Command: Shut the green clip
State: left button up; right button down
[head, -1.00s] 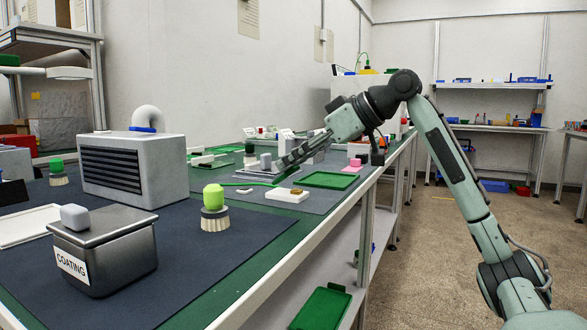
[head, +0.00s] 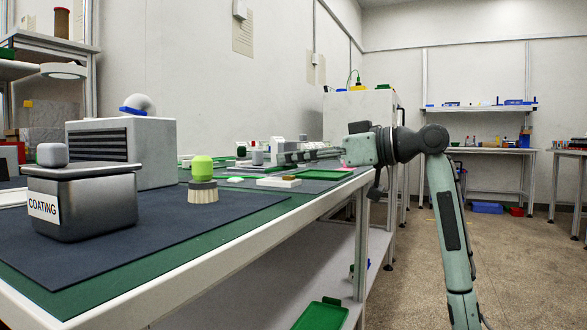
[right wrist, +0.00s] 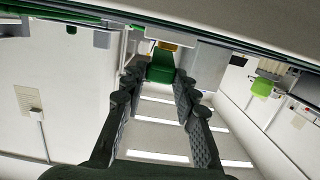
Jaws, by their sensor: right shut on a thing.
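My right gripper (head: 281,157) reaches in level from the right over the far part of the bench in the head view. In the right wrist view, my right gripper (right wrist: 159,76) has its two dark fingers closed in on the sides of a green piece (right wrist: 160,66), which looks like the green clip. Whether the clip's parts are open or pressed together cannot be told. In the head view the clip is too small or hidden to make out at the fingertips. My left gripper is not in view.
A metal box labelled COATING (head: 85,205), a grey vented unit (head: 150,150) and a green-topped brush (head: 202,180) stand nearer on the bench. A white block (head: 279,182) and green tray (head: 325,174) lie near the gripper.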

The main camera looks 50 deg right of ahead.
jog(key=shift+s+f+t+b, duration=0.2)
jog(key=shift+f+t+b, duration=0.1)
jog(key=shift+f+t, duration=0.5)
jog(key=shift+d+r+y, duration=0.1)
jog(key=shift+r+y, duration=0.1)
jog(key=shift+y, duration=0.1)
jog(key=c, duration=1.2)
grip_release()
jog(key=shift+o, duration=0.2)
jog(key=v, duration=1.2)
jog(key=shift+f, duration=0.2)
